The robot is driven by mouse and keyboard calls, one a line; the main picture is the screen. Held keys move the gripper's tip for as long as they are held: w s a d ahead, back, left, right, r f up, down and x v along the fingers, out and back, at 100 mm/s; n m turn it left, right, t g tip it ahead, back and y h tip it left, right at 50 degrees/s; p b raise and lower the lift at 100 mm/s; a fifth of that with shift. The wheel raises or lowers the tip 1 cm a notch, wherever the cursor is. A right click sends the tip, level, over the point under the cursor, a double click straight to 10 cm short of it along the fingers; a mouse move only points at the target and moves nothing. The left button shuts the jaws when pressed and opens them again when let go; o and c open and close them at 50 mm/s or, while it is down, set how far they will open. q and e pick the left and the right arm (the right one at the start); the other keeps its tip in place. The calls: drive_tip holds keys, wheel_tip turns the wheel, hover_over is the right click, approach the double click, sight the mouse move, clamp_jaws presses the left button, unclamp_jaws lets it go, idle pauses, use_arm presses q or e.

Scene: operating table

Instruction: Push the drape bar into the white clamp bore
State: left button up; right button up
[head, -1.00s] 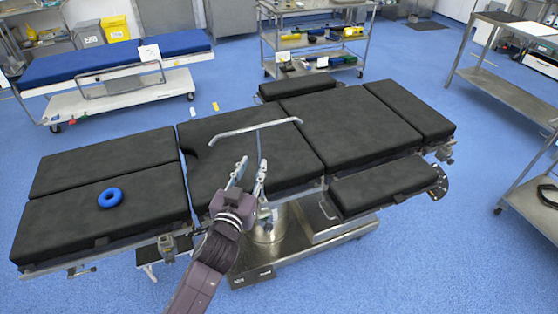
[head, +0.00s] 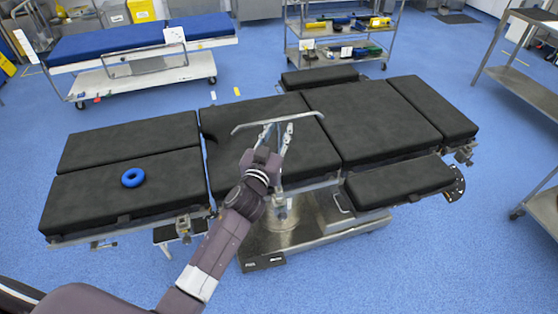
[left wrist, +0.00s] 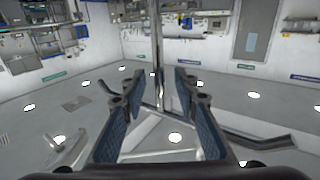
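The drape bar is a thin metal T. Its crossbar (head: 308,115) shows over the middle of the black operating table (head: 375,120) in the head view. Its upright stem (left wrist: 158,45) shows between my left gripper's fingers in the left wrist view. My left gripper (head: 277,134) is open just under the crossbar, its fingers on either side of the stem with gaps visible. It also shows in the left wrist view (left wrist: 152,92). The stem's lower end is partly hidden by my wrist. A small pale part sits by the near table side; I cannot tell if it is the white clamp.
A blue ring (head: 133,177) lies on the left pad. A metal rail clamp (head: 183,225) is on the near left edge. A blue-topped trolley (head: 135,45) and a shelf cart (head: 335,45) stand behind. Open floor (head: 430,260) lies at the front right.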

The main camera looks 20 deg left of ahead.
use_arm(q)
drive_tip(key=shift+c, duration=0.2)
clamp_jaws()
drive_tip(key=shift+r, duration=0.1)
idle(0.4)
wheel_tip(320, 180, up, 20)
drive_tip(key=shift+b, duration=0.35)
drive_tip(key=c, duration=0.6)
unclamp_jaws()
clamp_jaws()
